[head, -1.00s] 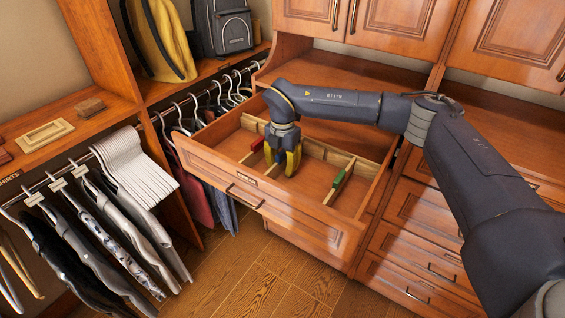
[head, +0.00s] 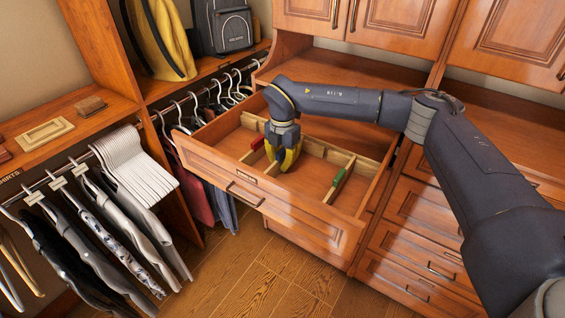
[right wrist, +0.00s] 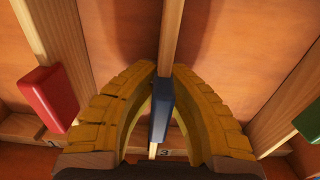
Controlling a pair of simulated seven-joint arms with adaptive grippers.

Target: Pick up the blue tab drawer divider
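The blue tab drawer divider shows in the right wrist view as a thin upright wooden strip with a blue tab (right wrist: 161,108) on its near end. My right gripper (head: 288,168) points down into the open drawer (head: 300,213). In the right wrist view its yellow fingertips (right wrist: 166,70) close in on both sides of the strip, with the blue tab between the fingers. In the head view the gripper mostly hides this divider. My left gripper is out of view.
A red-tabbed divider (right wrist: 50,95) stands to the left and a green-tabbed divider (head: 339,178) to the right inside the drawer. The drawer walls surround the gripper. Hanging clothes (head: 95,235) are at the left, and closed drawers (head: 415,230) at the right.

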